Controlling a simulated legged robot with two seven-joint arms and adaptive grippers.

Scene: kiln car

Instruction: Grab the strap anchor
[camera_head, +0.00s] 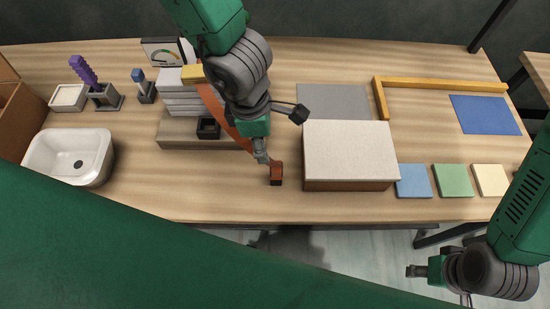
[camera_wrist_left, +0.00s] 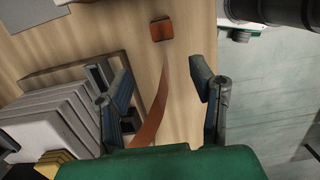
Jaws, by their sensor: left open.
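The strap anchor (camera_head: 276,174) is a small rust-brown block on the wooden table, near its front edge. In the left wrist view the anchor (camera_wrist_left: 162,29) lies ahead of the fingertips, near the top. A rust-brown strap (camera_head: 215,103) runs down from the stack of grey slabs (camera_head: 181,104); my left arm hides part of it. The strap (camera_wrist_left: 152,112) shows between my fingers in the wrist view. My left gripper (camera_head: 261,155) is open, just above and left of the anchor and apart from it. My right gripper (camera_head: 422,270) is off the table's front edge; its jaw state is unclear.
A white-topped block (camera_head: 350,152) stands right of the anchor. Beyond it lie blue (camera_head: 413,181), green (camera_head: 452,181) and cream (camera_head: 490,180) tiles. A small black cup (camera_head: 208,128) is by the slabs; a white basin (camera_head: 70,156) stands left. Table left of the anchor is clear.

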